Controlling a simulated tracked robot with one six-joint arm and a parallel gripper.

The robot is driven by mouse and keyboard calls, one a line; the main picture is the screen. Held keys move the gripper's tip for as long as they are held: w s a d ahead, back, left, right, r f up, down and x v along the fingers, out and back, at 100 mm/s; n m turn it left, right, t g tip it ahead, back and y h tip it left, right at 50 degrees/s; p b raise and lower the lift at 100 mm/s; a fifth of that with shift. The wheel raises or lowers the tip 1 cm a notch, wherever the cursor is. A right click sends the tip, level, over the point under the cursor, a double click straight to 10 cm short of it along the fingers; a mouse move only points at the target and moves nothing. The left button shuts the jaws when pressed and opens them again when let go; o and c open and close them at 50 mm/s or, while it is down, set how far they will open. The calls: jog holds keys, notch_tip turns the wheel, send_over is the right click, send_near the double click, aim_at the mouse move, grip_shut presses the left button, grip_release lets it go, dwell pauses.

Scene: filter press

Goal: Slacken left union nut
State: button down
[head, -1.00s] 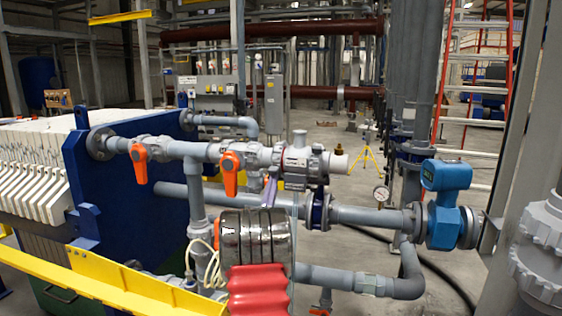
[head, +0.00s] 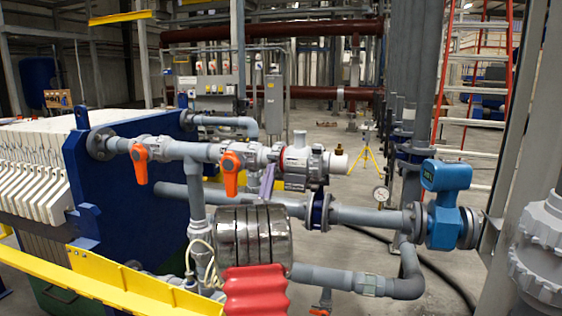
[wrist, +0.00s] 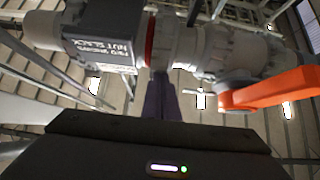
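The left union nut (head: 267,157) is a grey ribbed collar on the upper pipe, at the left of a grey valve body (head: 296,168). A red ring (head: 281,157) shows between nut and body; the red ring also shows in the wrist view (wrist: 150,38). There the nut (wrist: 178,44) is beside the ring, and the body (wrist: 103,40) bears a label partly reading "NUT SLACK". My gripper's purple fingers (head: 267,183) stand just below the nut and reach up towards it; they also show in the wrist view (wrist: 160,96). Finger gap and contact with the nut are not clear.
Two orange valve handles (head: 140,163) (head: 231,174) hang from the pipe to the left; the nearer one is close to my gripper. A lower grey pipe (head: 365,216) runs to a blue flow meter (head: 446,200). A blue press plate (head: 120,200) stands left.

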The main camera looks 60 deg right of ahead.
aim_at(270, 159)
jog(key=shift+s+d, duration=0.25)
notch_tip(270, 159, up, 2)
jog(key=shift+w+r, duration=0.1)
jog(key=shift+w, duration=0.05)
dwell(0.5)
jog(key=shift+w, duration=0.1)
jog(key=shift+w+d+r, duration=0.1)
jog(key=shift+w+r, duration=0.05)
jog(key=shift+r, duration=0.45)
jog(key=shift+w+d+r, duration=0.1)
jog(key=shift+r, duration=0.6)
